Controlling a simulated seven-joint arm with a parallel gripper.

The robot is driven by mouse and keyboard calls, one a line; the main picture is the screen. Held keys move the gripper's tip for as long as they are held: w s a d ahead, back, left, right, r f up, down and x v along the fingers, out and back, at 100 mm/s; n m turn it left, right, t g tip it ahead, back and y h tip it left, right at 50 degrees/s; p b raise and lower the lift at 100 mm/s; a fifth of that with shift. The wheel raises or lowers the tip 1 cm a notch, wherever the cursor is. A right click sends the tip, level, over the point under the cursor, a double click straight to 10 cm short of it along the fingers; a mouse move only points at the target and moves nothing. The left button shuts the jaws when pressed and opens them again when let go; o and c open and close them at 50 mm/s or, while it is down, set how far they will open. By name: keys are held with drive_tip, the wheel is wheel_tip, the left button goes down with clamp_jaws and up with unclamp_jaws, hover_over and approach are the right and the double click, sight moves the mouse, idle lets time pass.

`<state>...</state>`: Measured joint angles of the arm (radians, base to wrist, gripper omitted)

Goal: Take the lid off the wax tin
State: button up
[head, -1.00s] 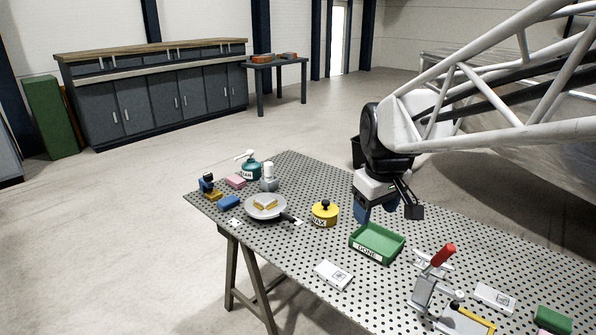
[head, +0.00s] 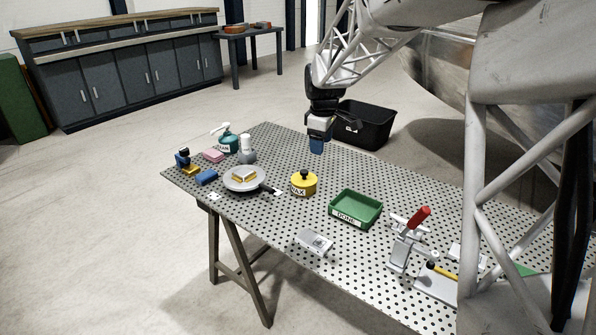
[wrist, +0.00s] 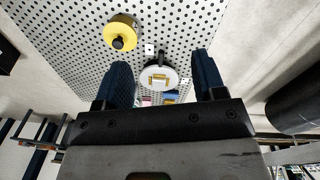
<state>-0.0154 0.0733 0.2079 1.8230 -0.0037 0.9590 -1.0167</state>
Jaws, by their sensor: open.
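The yellow wax tin (head: 303,187) stands upright near the middle of the perforated table, marked WAX. Its lid with a black knob (head: 304,174) is on top. In the wrist view the tin (wrist: 121,27) is at the upper left, beyond my left fingertip and apart from it. My gripper (head: 317,146) hangs above the table, behind and slightly right of the tin in the head view. In the wrist view its two dark blue fingers (wrist: 163,80) are spread with nothing between them.
The green DONE tray (head: 333,221) is right of the tin. A red-handled clamp (head: 399,256) stands at the right front. A black bin (head: 375,128) is behind the table. Perforated surface around the tin is clear.

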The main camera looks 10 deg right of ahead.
drive_tip(key=w+f+n, duration=0.3)
drive_tip(key=w+f, duration=0.4)
drive_tip(key=w, duration=0.3)
drive_tip(key=n+g, duration=0.1)
drive_tip(key=n, duration=0.2)
hover_over(304, 171)
wheel_tip(304, 171, down, 9)
drive_tip(key=shift+d+r, duration=0.15)
drive_tip(key=shift+f, duration=1.25)
drive_tip(key=shift+f, duration=2.65)
